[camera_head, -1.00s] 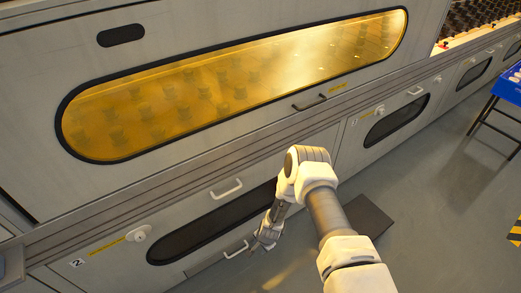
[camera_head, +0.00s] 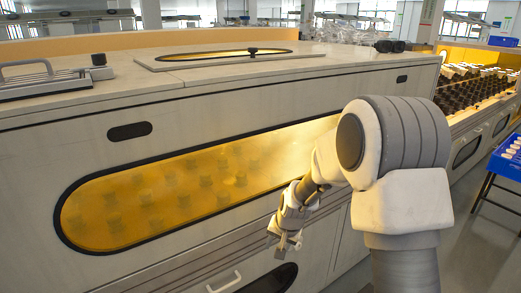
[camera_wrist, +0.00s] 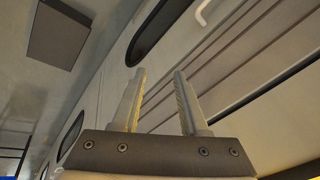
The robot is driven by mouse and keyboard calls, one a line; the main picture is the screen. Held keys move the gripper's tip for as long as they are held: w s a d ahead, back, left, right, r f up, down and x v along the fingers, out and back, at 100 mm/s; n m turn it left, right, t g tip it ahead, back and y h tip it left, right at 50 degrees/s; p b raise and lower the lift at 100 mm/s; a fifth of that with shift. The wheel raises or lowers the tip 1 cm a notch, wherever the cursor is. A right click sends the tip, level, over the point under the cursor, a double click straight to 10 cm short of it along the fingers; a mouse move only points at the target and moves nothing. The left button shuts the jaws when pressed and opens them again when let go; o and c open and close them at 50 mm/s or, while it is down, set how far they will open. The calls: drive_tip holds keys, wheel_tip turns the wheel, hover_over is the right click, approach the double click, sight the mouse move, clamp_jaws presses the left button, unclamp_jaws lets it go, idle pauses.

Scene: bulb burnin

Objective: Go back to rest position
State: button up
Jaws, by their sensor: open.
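My gripper (camera_head: 287,243) is at the end of my bent arm, in front of the long grey machine. In the wrist view my gripper (camera_wrist: 158,100) shows two fingers apart with nothing between them. The machine's front (camera_head: 55,165) carries a long amber window (camera_head: 170,190) with rows of blurred shapes behind it. My arm hides the right end of that window. The gripper hangs below the window, and I cannot tell its exact gap to the machine front.
A white handle (camera_head: 224,283) sticks out low on the machine front. At the right are a rack of dark sockets (camera_head: 470,92) and a blue tray (camera_head: 508,158) on a stand. Open grey floor (camera_head: 462,235) lies at lower right. A dark flat panel (camera_wrist: 58,33) shows in the wrist view.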

drive_tip(key=s+d+r+n+t+h, duration=0.1)
drive_tip(key=s+d+r, duration=0.2)
drive_tip(key=s+r, duration=0.45)
drive_tip(key=s+d+r+n, duration=0.15)
drive_tip(key=s+r, duration=0.35)
drive_tip(key=r, duration=0.6)
drive_tip(key=s+d+r+n, duration=0.1)
drive_tip(key=s+d+r, duration=0.15)
drive_tip(key=s, duration=0.55)
drive_tip(key=s+d+r+n, duration=0.1)
drive_tip(key=s+d+r, duration=0.15)
drive_tip(key=s, duration=0.55)
wheel_tip(320, 180, up, 24)
drive_tip(key=p, duration=2.4)
drive_tip(key=shift+f+t+h, duration=0.15)
drive_tip(key=shift+t+h, duration=0.25)
drive_tip(key=shift+a, duration=0.2)
